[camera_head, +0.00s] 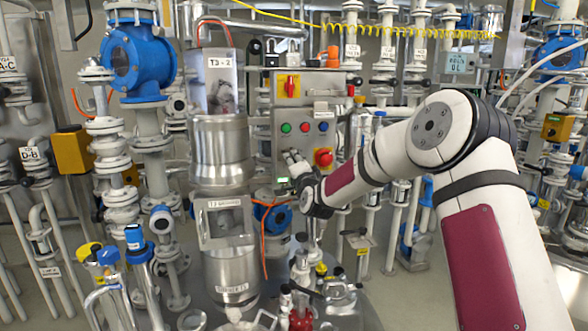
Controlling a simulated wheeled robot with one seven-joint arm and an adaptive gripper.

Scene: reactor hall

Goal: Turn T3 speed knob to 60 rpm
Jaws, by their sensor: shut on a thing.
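The grey steel control panel (307,102) is upright in the middle of the camera_head view, just right of the steel vessel labelled T3 (221,150).
Pipes and valves crowd both sides. Glassware and fittings stand below.

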